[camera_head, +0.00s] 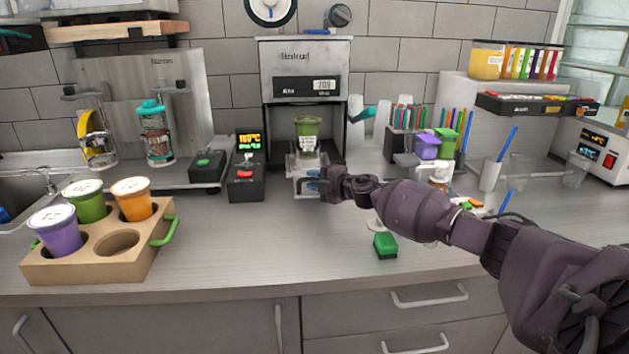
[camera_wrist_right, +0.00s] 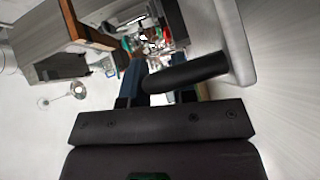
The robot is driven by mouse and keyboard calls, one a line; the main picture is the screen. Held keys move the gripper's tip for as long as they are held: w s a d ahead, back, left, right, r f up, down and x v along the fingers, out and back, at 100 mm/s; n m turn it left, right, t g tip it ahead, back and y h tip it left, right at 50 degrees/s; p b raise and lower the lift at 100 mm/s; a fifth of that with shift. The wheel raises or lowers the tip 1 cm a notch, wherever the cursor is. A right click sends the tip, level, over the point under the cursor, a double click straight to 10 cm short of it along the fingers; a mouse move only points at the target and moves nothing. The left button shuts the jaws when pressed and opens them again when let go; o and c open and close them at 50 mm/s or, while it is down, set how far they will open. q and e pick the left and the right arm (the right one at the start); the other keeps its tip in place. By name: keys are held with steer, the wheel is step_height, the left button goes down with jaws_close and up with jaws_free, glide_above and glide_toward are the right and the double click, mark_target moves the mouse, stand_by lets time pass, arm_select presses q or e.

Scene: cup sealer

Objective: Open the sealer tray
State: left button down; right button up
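The cup sealer (camera_head: 305,75) is a grey metal machine with a display, standing against the back wall. Its pale, see-through tray (camera_head: 297,170) shows at the bottom front, and a green cup (camera_head: 307,132) stands above it inside the machine. My right gripper (camera_head: 314,184) is at the front of the tray, its bluish fingertips close to it. In the right wrist view a black bar-like handle (camera_wrist_right: 190,73) crosses at the fingers (camera_wrist_right: 145,82) beside a pale edge. Whether the fingers are closed on it is hidden. My left gripper is not in view.
A cup holder (camera_head: 85,268) with purple, green and orange cups stands at the left. A black box with a red button (camera_head: 246,180) is left of the sealer. A green block (camera_head: 385,245) lies near the counter's front, below my right arm.

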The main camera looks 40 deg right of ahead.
steer(key=shift+o, duration=1.1)
steer(key=shift+s, duration=0.1)
steer(key=v, duration=1)
steer(key=shift+s+p, duration=0.3)
steer(key=shift+p, duration=0.15)
steer(key=shift+s+d+r, duration=0.1)
